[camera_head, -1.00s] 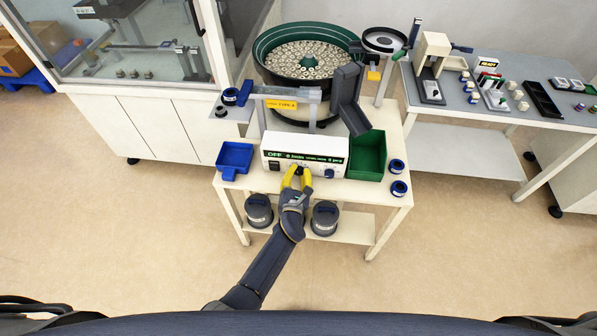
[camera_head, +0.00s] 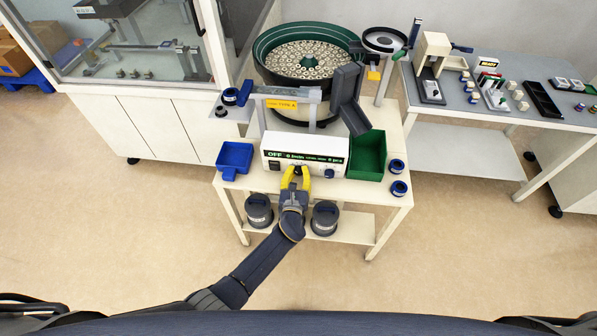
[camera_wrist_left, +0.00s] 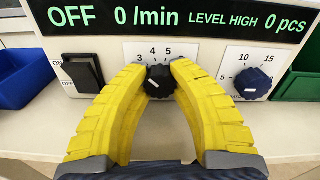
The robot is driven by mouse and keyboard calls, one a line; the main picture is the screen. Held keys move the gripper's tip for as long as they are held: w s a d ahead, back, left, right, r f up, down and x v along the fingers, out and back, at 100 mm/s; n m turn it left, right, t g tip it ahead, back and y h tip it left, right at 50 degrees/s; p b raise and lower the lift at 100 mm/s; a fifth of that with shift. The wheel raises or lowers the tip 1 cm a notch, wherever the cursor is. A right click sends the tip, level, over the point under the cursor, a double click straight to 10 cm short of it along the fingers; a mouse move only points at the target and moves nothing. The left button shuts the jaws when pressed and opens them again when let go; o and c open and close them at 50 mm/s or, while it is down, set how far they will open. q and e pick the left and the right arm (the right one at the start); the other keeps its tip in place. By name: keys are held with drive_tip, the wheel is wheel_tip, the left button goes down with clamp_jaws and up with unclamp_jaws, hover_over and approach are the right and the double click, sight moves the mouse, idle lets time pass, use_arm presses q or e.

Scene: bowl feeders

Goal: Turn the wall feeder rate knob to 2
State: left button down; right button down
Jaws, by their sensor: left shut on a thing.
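The feeder control box (camera_head: 271,163) stands on the cream cart below the bowl, and its display reads OFF and 0 /min. In the left wrist view, a black knob (camera_wrist_left: 159,82) with a white mark sits under a scale where 3, 4 and 5 show; the mark lies towards the left, and the lower numbers are hidden by a finger. My left gripper (camera_head: 296,171) is at the box front, its yellow fingers shut on this black knob from both sides. The fingers also fill the left wrist view (camera_wrist_left: 159,72). My right gripper is not in view.
A blue knob (camera_wrist_left: 248,84) with 10 and 15 on its scale is right of the fingers. A black power switch (camera_wrist_left: 82,73) is at left. A blue tray (camera_head: 234,157) and a green bin (camera_head: 366,154) flank the box.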

use_arm(q)
drive_tip(key=shift+n, duration=0.5)
drive_tip(key=c, duration=1)
unclamp_jaws()
drive_tip(key=s, duration=0.4)
drive_tip(key=s+a, duration=0.1)
drive_tip(key=s, duration=0.7)
drive_tip(key=shift+a, duration=0.2)
